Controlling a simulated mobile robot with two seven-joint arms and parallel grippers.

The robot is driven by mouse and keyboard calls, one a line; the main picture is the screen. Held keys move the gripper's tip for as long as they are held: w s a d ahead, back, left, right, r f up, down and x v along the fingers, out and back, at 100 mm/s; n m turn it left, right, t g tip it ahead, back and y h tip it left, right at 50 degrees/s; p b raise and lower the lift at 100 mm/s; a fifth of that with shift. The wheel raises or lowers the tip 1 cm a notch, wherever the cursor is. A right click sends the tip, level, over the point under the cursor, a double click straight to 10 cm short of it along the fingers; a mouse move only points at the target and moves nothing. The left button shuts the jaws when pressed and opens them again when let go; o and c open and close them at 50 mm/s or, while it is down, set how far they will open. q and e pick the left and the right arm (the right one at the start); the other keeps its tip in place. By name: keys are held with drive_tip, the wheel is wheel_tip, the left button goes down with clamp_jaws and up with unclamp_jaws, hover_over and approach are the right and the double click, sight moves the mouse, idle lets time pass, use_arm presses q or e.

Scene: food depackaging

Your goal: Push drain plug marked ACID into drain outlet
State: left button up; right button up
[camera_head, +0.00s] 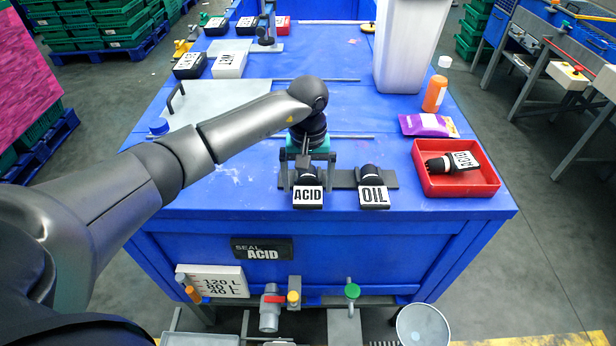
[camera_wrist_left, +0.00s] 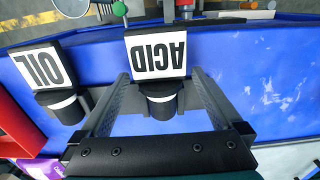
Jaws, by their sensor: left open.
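A black plug with a white ACID label (camera_head: 308,197) stands on a dark holder near the table's front edge. In the left wrist view its label (camera_wrist_left: 157,54) faces up, and its round body with a light ring (camera_wrist_left: 160,100) lies between my fingers. My left gripper (camera_head: 308,173) is open, with one finger on each side of this plug; I cannot tell whether they touch it. A similar OIL plug (camera_head: 373,196) stands to the right, also seen in the wrist view (camera_wrist_left: 42,66). I cannot tell which opening is the drain outlet. My right gripper is not in view.
A red tray (camera_head: 487,188) holds another labelled black plug (camera_head: 440,163). A SEAL ACID sign (camera_head: 262,249) and a red-handled valve (camera_head: 270,308) are on the front.

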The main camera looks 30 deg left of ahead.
use_arm(q)
drive_tip(key=shift+f, duration=0.15)
drive_tip(key=c, duration=1.4)
